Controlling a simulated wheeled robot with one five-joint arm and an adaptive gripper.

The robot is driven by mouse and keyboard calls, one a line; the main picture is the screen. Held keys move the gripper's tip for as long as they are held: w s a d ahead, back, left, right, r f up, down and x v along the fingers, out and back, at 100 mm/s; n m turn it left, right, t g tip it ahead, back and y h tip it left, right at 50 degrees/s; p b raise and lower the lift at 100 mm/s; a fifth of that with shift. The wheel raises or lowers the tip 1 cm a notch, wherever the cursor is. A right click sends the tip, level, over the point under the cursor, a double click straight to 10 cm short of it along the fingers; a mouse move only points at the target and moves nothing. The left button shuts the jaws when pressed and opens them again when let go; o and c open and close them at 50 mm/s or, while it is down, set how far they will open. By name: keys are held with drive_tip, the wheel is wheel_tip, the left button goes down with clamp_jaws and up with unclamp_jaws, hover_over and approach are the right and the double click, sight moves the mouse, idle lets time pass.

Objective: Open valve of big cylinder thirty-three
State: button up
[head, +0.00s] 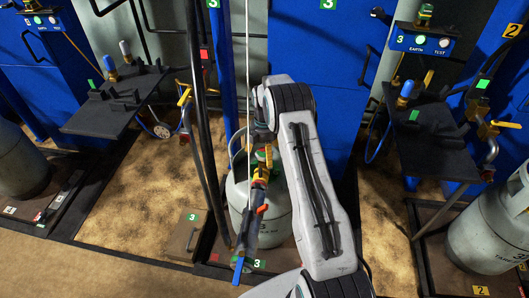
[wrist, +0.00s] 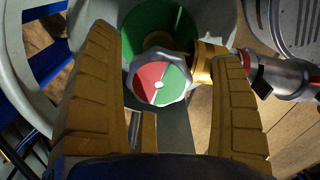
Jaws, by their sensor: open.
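The big cylinder (head: 240,201) is a grey-white tank behind my arm in the middle of the head view, partly hidden by the arm. Its valve knob (wrist: 160,79), a faceted wheel with a red half and a green half, shows at upper middle in the wrist view. A brass fitting (wrist: 208,62) joins it on the right. My gripper (wrist: 182,90) is open, one yellow-brown finger on each side of the knob. I cannot tell whether either finger touches it. In the head view my gripper is hard to make out behind my arm.
A hose connector (wrist: 285,77) lies right of the gripper. Other grey cylinders stand at far left (head: 20,165) and right (head: 485,235). A black shelf (head: 118,98) is at left, another (head: 425,140) at right. Blue cabinets (head: 330,60) stand behind. Dark vertical pipes pass left of my arm.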

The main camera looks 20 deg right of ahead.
sight(264, 152)
drive_tip(key=shift+r, duration=0.1)
wheel_tip(264, 152, up, 12)
idle(0.8)
idle(0.4)
